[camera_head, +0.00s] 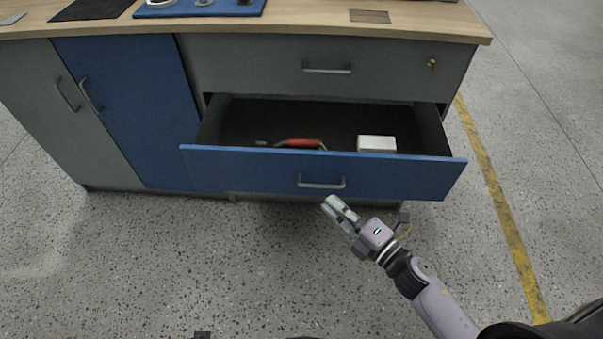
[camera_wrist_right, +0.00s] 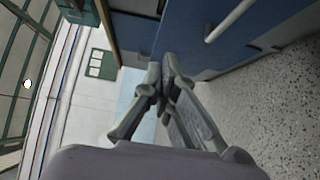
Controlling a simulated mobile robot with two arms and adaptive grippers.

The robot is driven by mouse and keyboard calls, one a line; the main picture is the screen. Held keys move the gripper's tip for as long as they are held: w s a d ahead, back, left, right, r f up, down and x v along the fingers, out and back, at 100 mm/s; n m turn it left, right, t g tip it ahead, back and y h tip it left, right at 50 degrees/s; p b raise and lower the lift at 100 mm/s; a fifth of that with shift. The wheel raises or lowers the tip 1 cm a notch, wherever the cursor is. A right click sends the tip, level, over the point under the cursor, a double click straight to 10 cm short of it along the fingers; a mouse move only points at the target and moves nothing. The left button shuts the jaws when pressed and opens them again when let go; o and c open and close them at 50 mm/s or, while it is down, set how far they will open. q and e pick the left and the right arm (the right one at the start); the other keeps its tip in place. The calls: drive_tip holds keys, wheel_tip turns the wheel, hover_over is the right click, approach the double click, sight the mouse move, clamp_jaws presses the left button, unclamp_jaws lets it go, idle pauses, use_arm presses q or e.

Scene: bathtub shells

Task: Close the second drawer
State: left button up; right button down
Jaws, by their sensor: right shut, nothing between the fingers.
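The second drawer (camera_head: 240,168) has a blue front and is pulled out below the closed grey top drawer (camera_head: 250,68). Its metal bar handle (camera_head: 321,184) is in the middle of the front. My right gripper (camera_head: 331,204) is shut and empty, just in front of and below that handle in the head view. In the right wrist view my right gripper (camera_wrist_right: 167,75) has its fingertips together, with the blue drawer front (camera_wrist_right: 195,35) and the handle (camera_wrist_right: 230,20) beyond, to the right. I cannot tell whether it touches the drawer. My left gripper is not recognisable.
Inside the drawer lie a white box (camera_head: 376,143) and a red-handled tool (camera_head: 304,143). The cabinet has a blue door (camera_head: 135,110) and a grey door (camera_head: 50,110) at left. The worktop (camera_head: 320,22) is above. The speckled floor (camera_head: 200,260) in front is clear.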

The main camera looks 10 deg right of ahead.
drive_tip(key=d+x, duration=0.1)
drive_tip(key=x, duration=0.3)
drive_tip(key=w+x, duration=0.1)
drive_tip(key=x, duration=0.3)
drive_tip(key=d+x, duration=0.1)
drive_tip(key=x, duration=0.3)
drive_tip(key=shift+w+d, duration=0.15)
drive_tip(key=shift+w, duration=0.45)
use_arm(q)
drive_tip(key=shift+w+r, duration=0.1)
drive_tip(key=shift+w, duration=0.05)
